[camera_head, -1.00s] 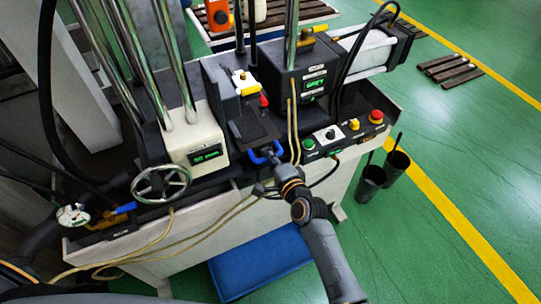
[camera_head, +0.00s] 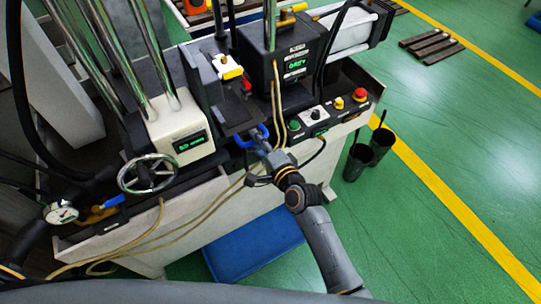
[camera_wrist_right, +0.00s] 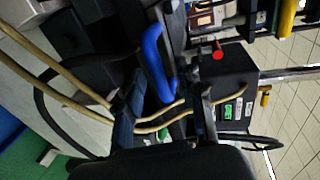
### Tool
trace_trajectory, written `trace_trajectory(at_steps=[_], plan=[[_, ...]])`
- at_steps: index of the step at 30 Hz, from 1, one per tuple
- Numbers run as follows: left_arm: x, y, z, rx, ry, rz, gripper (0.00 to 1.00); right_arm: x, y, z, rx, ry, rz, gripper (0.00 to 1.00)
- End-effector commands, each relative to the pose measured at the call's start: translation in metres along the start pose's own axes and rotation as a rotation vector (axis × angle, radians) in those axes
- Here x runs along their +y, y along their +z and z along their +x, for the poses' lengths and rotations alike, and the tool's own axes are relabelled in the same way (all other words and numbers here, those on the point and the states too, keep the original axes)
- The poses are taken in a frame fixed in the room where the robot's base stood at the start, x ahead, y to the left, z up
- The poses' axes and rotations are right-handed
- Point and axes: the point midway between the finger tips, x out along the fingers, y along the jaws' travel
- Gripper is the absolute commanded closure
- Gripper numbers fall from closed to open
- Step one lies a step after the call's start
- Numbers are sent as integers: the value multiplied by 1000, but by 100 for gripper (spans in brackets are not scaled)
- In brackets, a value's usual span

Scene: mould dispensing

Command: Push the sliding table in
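The sliding table (camera_head: 238,114) is a dark plate between the cream unit and the black heater box in the head view. Its blue handle (camera_head: 252,138) sticks out at the front; it also shows in the right wrist view (camera_wrist_right: 156,64). My right gripper (camera_head: 264,149) is at the handle, on its near side. In the right wrist view its two fingers (camera_wrist_right: 166,108) stand apart, with the handle just beyond the gap. Whether they touch the handle is unclear. My left gripper cannot be made out; only a dark part of my left arm shows at the lower left.
The cream unit (camera_head: 181,132) with a handwheel (camera_head: 148,174) stands left of the table, the black box (camera_head: 298,62) behind right. A button panel (camera_head: 322,115) is right of the handle. Loose tan hoses (camera_head: 205,207) hang in front. Black cups (camera_head: 369,152) are at the right.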

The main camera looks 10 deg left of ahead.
Motion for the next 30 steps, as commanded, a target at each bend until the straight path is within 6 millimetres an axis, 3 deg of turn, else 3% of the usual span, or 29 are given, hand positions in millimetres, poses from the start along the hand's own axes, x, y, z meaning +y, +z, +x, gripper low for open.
trace_trajectory(at_steps=[9,15,30], plan=[[2,1,0,-2,2,0,63,0,0,-62,1,-1,-1,63],[2,1,0,-2,2,0,63,0,0,-89,1,-1,-1,63],[2,0,0,-2,2,0,63,-2,0,-97,1,-3,-1,63]])
